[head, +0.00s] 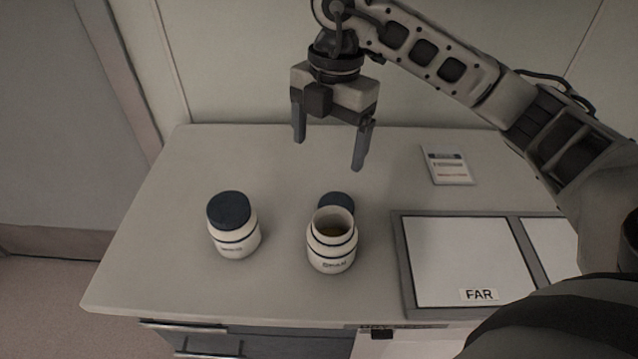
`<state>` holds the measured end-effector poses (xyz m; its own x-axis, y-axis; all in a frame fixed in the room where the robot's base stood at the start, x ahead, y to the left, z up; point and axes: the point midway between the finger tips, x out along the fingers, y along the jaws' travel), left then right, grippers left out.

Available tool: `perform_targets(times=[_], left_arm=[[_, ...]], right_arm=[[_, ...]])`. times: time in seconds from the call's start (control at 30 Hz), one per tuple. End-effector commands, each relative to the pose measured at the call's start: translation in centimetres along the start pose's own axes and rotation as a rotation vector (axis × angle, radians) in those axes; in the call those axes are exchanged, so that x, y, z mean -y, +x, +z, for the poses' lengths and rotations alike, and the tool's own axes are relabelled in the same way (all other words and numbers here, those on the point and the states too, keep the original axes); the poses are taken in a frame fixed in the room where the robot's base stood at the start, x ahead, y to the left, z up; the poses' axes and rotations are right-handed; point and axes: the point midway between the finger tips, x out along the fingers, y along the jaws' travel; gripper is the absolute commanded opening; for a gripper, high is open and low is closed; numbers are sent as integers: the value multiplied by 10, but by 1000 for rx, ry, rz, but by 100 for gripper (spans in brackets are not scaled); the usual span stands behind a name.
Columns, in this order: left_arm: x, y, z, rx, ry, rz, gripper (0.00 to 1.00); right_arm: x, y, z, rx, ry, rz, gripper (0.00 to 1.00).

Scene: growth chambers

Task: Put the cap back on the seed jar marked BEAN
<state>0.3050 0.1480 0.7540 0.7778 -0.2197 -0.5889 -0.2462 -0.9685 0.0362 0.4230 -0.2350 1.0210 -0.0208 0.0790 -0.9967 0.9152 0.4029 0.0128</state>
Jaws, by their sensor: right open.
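An open cream jar (332,258) with dark bands stands upright near the middle of the counter, with brown contents inside. The lettering on its label is too small to read surely. A dark blue cap (338,200) lies right behind this jar, partly hidden by its rim; I cannot tell whether they touch. My right gripper (331,155) is open and empty, pointing down above the counter, above and behind the cap. A second, similar jar (237,240) stands to the left with its dark cap (229,209) on; its label is also unclear. My left gripper is not in view.
A grey-framed tray (402,265) with white panels, one marked FAR, lies at the right. A small white printed card or packet (447,165) lies behind it. The counter (190,165) is clear at the back left. Drawers are below the front edge.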

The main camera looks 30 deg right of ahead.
Motion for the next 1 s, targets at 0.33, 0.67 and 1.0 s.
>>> perform_targets(times=[0.33,0.67,1.0], left_arm=[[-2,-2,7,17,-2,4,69],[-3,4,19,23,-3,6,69],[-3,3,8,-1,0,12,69]], right_arm=[[5,-11,18,84,76,-13,86],[6,30,19,76,73,-18,86],[7,88,25,80,74,-14,86]])
